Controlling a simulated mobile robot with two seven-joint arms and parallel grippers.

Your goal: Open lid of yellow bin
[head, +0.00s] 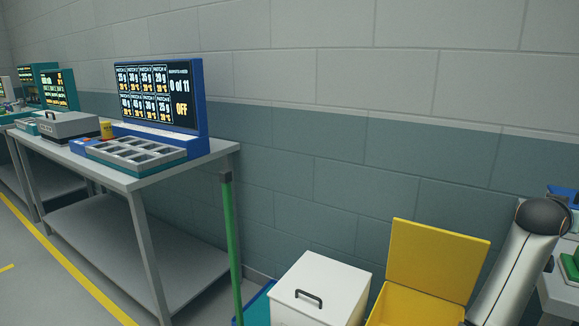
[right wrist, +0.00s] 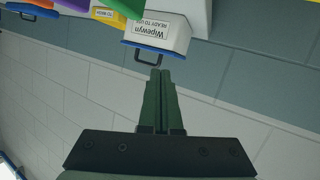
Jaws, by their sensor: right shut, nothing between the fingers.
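The yellow bin (head: 415,307) stands on the floor at the bottom right of the head view, cut off by the lower edge. Its yellow lid (head: 440,255) is raised and stands up at the back, on the wall side, so the bin is open. My right arm rises just to the right of the bin. Its gripper is outside the head view. In the right wrist view my right gripper (right wrist: 163,75) has its fingers together with nothing between them. Neither bin nor lid shows there. My left gripper is in neither view.
A white bin (head: 325,280) with a dark-handled closed lid stands left of the yellow bin, beside a green pole (head: 230,245). A grey bench (head: 165,175) is at left. A white labelled box (right wrist: 160,35) with a handle is beyond my right fingertips.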

